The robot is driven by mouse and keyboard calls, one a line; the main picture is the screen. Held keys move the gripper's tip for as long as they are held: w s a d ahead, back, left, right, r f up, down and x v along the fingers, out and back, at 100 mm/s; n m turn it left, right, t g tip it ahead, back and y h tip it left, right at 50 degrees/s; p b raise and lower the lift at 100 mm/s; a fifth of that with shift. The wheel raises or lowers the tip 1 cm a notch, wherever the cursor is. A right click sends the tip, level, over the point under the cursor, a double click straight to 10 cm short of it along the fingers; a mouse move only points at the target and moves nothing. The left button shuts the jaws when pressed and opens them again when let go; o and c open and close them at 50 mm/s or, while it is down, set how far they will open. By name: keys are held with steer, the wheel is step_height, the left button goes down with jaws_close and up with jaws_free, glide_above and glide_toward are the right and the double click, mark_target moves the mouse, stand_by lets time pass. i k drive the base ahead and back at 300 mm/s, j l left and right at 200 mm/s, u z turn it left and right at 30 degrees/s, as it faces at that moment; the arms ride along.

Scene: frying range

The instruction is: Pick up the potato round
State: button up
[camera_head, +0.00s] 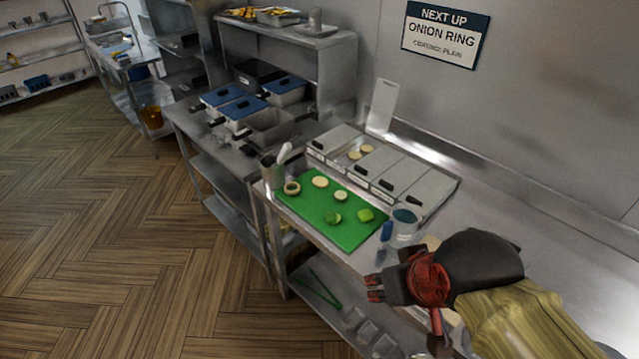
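Pale round slices lie on a green cutting board (300,212). One pale slice (320,182) is near the board's far edge and a second (340,196) is close to it. Both are plain discs; I cannot tell for certain which is the potato round. A ring-shaped slice with a hollow centre (292,188) lies to their left. Two green pieces (333,217) (365,214) lie nearer the right end. My gripper (378,289), black and red, is at the lower right, beyond the board's right end and apart from the slices. Its finger opening is unclear.
A row of lidded metal bins (375,165) runs behind the board; one open bin holds pale slices (361,152). A utensil holder (272,172) stands at the board's left, a cup (404,226) at its right. A wall sign (445,35) reads "NEXT UP ONION RING".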

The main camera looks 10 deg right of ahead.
mark_target(318, 182)
steer(key=i+j, duration=0.3)
steer(key=i, duration=0.2)
steer(key=i+j, duration=0.3)
steer(key=i, duration=0.2)
steer(key=i+j+u, duration=0.1)
steer(key=i+j, duration=0.2)
steer(key=i, duration=0.25)
